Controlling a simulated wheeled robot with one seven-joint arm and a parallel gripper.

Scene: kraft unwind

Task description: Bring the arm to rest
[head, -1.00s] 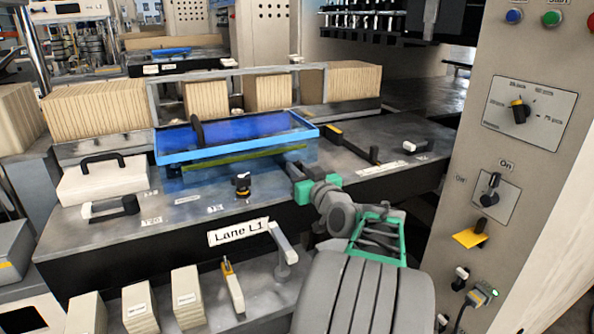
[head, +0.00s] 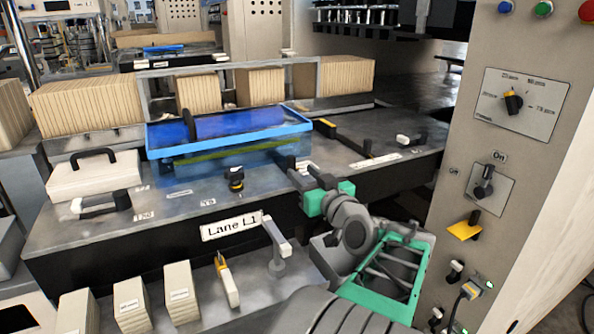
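My arm (head: 352,228) reaches in from the lower right in the head view, bent at a grey joint with green links. My gripper (head: 292,166) is at its far end, over the front part of the Lane L1 bench top, just right of the blue-framed cover (head: 230,140). The fingers are small and partly hidden, so I cannot tell whether they are open or shut. I see nothing clearly held.
The Lane L1 bench (head: 200,215) carries a white lidded box (head: 95,178), a black knob (head: 236,180) and levers. A post with a handle (head: 277,245) stands below its front edge. A control panel (head: 490,140) with switches rises at the right. Stacked brown packs (head: 88,103) line the back.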

